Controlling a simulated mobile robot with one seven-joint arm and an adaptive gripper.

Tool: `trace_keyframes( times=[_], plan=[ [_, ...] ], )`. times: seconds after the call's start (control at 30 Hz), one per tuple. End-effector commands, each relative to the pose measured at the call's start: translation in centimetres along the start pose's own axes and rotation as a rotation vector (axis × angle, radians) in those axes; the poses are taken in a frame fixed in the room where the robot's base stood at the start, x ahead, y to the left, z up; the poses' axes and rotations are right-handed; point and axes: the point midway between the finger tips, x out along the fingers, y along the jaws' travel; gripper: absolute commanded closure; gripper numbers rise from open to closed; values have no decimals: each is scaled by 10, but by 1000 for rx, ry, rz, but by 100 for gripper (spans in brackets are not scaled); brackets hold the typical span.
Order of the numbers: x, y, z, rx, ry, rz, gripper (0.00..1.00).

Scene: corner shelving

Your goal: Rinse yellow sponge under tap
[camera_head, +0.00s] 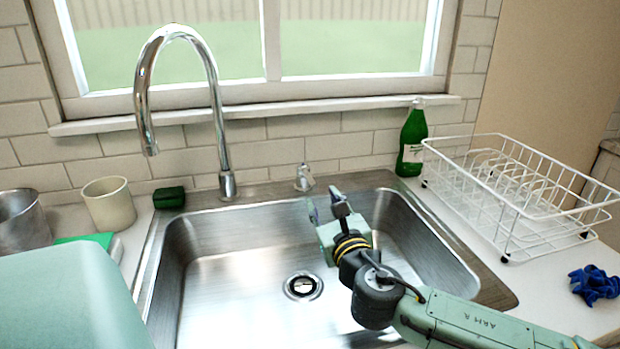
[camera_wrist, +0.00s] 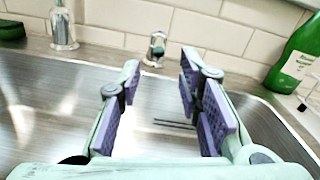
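No yellow sponge can be made out in either view. A dark green block (camera_head: 169,197), perhaps a sponge, sits on the back left rim of the sink, left of the tap; its edge also shows in the wrist view (camera_wrist: 11,30). The chrome tap (camera_head: 219,120) arches over the left part of the steel sink (camera_head: 240,290), and no water shows. Its base is in the wrist view (camera_wrist: 62,28). My gripper (camera_head: 325,207) is over the sink, right of the tap. In the wrist view my gripper (camera_wrist: 160,85) has its purple-padded fingers apart with nothing between them.
A small chrome fitting (camera_head: 304,178) stands behind the sink. A beige cup (camera_head: 108,204), metal pot (camera_head: 22,222) and green-topped item (camera_head: 90,240) are left.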

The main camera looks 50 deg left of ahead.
Motion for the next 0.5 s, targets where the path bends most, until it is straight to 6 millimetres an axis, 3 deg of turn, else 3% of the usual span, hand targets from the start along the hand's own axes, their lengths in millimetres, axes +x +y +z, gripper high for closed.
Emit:
trace_keyframes(
  times=[0.3, 0.5],
  plan=[
    [60, 2, 3, 3, 1, 3, 68],
    [87, 1, 2, 2, 0, 3, 68]
  ],
)
